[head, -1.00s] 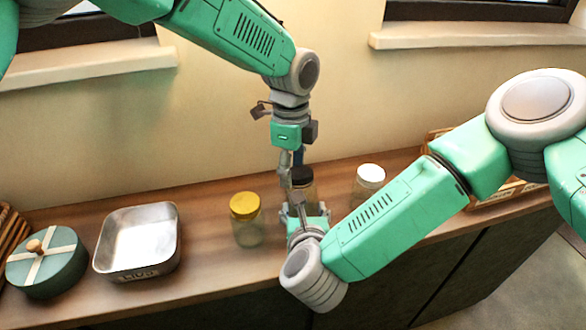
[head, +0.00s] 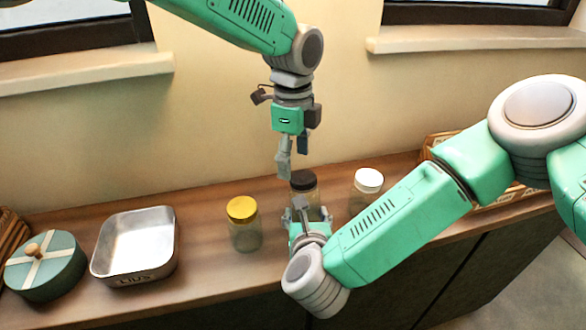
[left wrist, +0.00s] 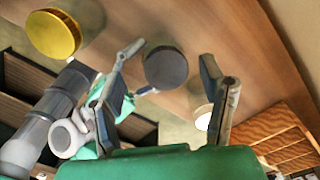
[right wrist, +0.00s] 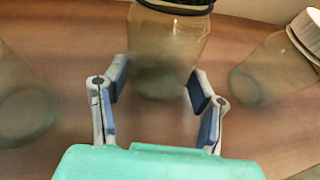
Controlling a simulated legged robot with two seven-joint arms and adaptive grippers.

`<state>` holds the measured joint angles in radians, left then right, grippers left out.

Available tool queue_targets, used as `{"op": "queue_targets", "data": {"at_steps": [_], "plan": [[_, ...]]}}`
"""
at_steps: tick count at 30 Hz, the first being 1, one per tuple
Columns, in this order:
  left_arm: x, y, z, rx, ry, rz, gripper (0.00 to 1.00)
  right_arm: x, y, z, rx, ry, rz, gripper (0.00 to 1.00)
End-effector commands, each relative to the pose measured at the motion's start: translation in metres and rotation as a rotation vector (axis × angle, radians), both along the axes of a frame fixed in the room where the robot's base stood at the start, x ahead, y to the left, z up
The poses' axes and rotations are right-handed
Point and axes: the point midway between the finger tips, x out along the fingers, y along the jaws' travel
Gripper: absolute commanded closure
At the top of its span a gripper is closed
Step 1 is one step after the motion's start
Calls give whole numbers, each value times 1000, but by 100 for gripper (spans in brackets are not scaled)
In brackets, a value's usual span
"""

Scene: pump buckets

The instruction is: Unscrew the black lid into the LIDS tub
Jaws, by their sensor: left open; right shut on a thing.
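The black lid (head: 303,180) sits on a glass jar (right wrist: 165,45) standing on the counter. My left gripper (head: 292,165) is open just above the lid, pointing down. In the left wrist view its spread fingers (left wrist: 172,60) lie either side of the dark lid (left wrist: 166,68). My right gripper (right wrist: 158,82) is low at the front of the jar, shut on its glass body, with one pad on each side. In the head view the gripper hides part of the jar. The metal LIDS tub (head: 140,273) stands empty at the left.
A yellow-lidded jar (head: 243,225) stands left of the black-lidded one, and a white-lidded jar (head: 368,187) stands right. A round teal box (head: 45,268) is left of the tub. A basket (head: 440,143) is at the right, partly behind my right arm. The wall is behind.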

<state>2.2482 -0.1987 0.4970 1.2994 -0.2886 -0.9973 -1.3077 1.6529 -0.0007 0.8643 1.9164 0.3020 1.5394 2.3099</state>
Motion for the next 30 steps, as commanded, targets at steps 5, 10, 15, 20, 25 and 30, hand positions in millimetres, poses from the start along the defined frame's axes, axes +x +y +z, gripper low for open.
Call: {"op": "queue_targets", "data": {"at_steps": [5,10,15,20,25,30], "plan": [[0,-2,5,-12,11,-72,36,-1,-1,-2,-3,5,0,100],[1,-9,15,-61,38,-350,36,-1,-1,-2,-3,4,-1,100],[5,-9,28,-117,52,-650,36,-1,-1,-1,-3,3,-1,100],[8,-7,36,-148,53,-827,36,-1,0,-1,-1,2,-1,100],[7,-7,30,-158,54,-884,36,-1,0,-1,-1,2,0,100],[4,-10,4,-158,54,-885,36,-1,0,0,-1,1,0,100]]}}
